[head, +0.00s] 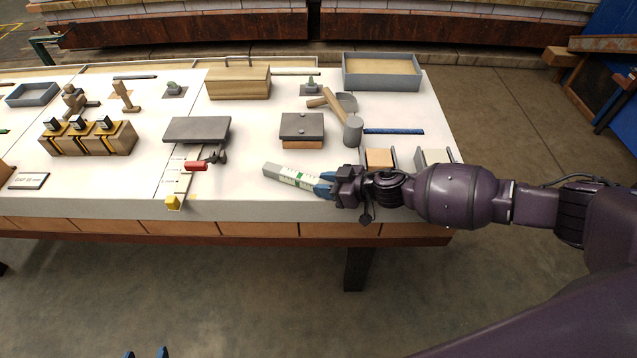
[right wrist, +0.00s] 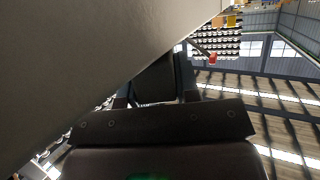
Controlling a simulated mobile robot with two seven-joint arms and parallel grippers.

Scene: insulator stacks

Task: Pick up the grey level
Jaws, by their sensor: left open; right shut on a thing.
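The grey level (head: 285,175), a light grey bar with green vials and markings, is near the front edge of the table, right of centre in the head view. My right gripper (head: 325,185), with blue fingers, is shut on its right end. I cannot tell whether the level touches the tabletop. In the right wrist view a large grey surface (right wrist: 90,60), likely the level close up, fills the upper left and hides much of the fingers. My left gripper (head: 146,353) shows only two blue fingertips at the bottom edge, apart and empty, in front of the table.
On the white table (head: 255,205), a mallet (head: 340,115), a grey plate (head: 197,129) and a lidded block (head: 302,129) lie behind the level. A red-handled tool (head: 205,162) is to its left. A wooden block (head: 379,158) stands behind my right wrist. A grey tray (head: 381,84) is at the back right.

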